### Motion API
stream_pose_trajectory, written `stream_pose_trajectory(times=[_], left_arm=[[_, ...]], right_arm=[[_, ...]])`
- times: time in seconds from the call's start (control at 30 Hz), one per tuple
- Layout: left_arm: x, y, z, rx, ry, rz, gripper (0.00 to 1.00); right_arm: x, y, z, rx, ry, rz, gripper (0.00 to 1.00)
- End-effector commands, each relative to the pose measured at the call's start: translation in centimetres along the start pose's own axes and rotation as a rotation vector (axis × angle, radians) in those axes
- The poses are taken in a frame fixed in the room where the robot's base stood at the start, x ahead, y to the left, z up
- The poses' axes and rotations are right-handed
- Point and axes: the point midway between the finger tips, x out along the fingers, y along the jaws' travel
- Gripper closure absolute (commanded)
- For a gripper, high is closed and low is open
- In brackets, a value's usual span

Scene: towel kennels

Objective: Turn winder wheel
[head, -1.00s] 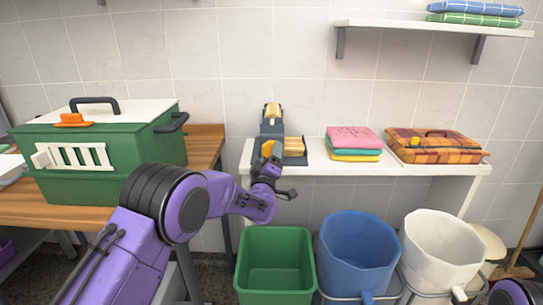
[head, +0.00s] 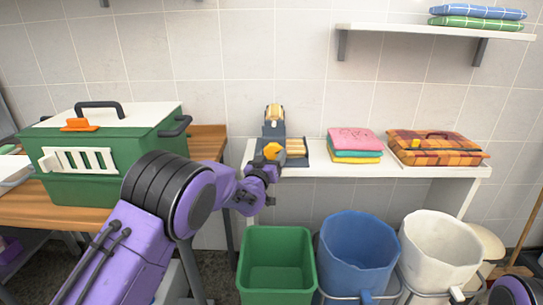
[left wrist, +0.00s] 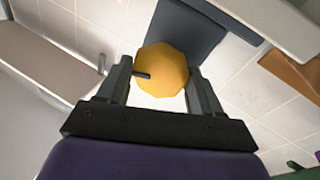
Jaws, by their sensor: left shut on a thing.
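The winder (head: 274,131) stands on the white shelf table against the wall, with a tan roll on top and another roll low at its right side. Its yellow winder wheel (head: 271,151) faces me. My left gripper (head: 272,166) is at the wheel. In the left wrist view the wheel (left wrist: 163,75) sits between the two fingers, and my left gripper (left wrist: 160,88) is shut on it. A dark peg shows on the wheel's face. The winder's grey body shows behind the wheel. My right gripper is out of view.
Folded towels (head: 354,143) and a plaid case (head: 437,147) lie right of the winder. A green bin (head: 277,242), a blue bin (head: 357,252) and a white bin (head: 441,247) stand below. A green kennel (head: 102,150) is on the wooden table at left.

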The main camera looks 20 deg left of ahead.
Motion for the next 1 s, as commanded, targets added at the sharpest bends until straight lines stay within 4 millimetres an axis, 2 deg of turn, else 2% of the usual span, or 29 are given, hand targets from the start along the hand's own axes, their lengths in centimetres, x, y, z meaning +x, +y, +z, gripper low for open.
stream_pose_trajectory(times=[0.57, 0.6, 0.67, 0.7, 1.0], left_arm=[[-0.11, -0.08, 0.31, 0.034, -0.018, 0.001, 0.65], [-0.11, -0.07, 0.31, 0.034, -0.018, 0.001, 0.31], [-0.1, -0.07, 0.29, 0.033, -0.017, 0.001, 0.12], [-0.09, -0.06, 0.25, 0.033, -0.016, 0.001, 0.09], [-0.3, -0.03, 0.11, 0.032, -0.013, 0.002, 0.09]], right_arm=[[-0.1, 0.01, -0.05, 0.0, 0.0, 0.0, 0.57], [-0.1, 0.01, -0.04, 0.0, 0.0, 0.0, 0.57], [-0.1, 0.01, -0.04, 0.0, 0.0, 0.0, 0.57], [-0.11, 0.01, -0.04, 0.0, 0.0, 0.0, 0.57], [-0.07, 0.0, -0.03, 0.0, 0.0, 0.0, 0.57]])
